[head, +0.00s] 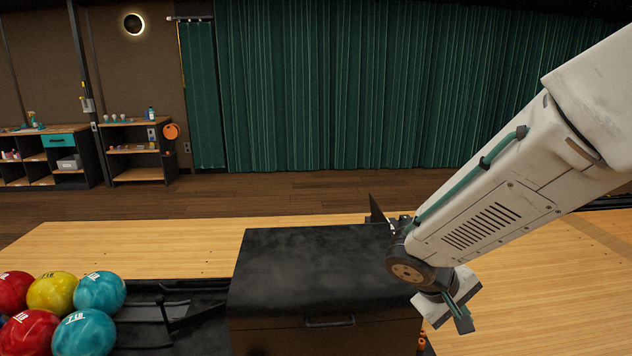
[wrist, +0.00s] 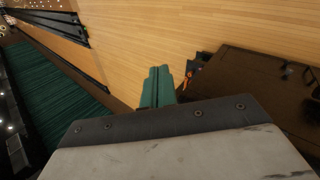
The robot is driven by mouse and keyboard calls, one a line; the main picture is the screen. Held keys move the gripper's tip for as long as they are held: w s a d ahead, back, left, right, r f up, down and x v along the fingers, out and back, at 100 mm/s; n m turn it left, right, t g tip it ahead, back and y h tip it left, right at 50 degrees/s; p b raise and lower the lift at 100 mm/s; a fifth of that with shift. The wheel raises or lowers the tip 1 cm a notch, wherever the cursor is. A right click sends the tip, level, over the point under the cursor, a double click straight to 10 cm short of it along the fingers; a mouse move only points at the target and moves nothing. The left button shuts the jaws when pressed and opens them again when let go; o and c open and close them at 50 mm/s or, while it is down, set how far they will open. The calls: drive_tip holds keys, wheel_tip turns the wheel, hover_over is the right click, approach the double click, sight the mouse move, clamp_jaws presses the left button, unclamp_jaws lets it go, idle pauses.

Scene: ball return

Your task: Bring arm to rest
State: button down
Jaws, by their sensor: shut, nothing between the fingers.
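My arm reaches in from the upper right of the head view and angles down past the right side of a black ball return (head: 310,265). My gripper (wrist: 159,72) shows in the wrist view as two green fingers pressed together, with nothing between them. In the wrist view the dark side of the ball return (wrist: 250,85) lies to the right of the fingers.
Several red, yellow and teal balls (head: 60,310) sit on the rack at the lower left. A pale wooden lane floor (head: 150,240) surrounds the ball return. Green curtains (head: 380,90) hang at the back. Shelves (head: 137,150) stand at the far left.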

drive_tip(key=s+r+m+y, duration=0.1)
drive_tip(key=s+r+y, duration=0.2)
drive_tip(key=s+r, duration=0.3)
drive_tip(key=s+r+m+y, duration=0.2)
drive_tip(key=s+r+y, duration=0.2)
drive_tip(key=s, duration=0.9)
wheel_tip(320, 180, up, 2)
drive_tip(key=shift+s+a+r, duration=0.25)
drive_tip(key=shift+s+a, duration=0.05)
drive_tip(key=shift+a, duration=0.05)
drive_tip(key=shift+d, duration=0.1)
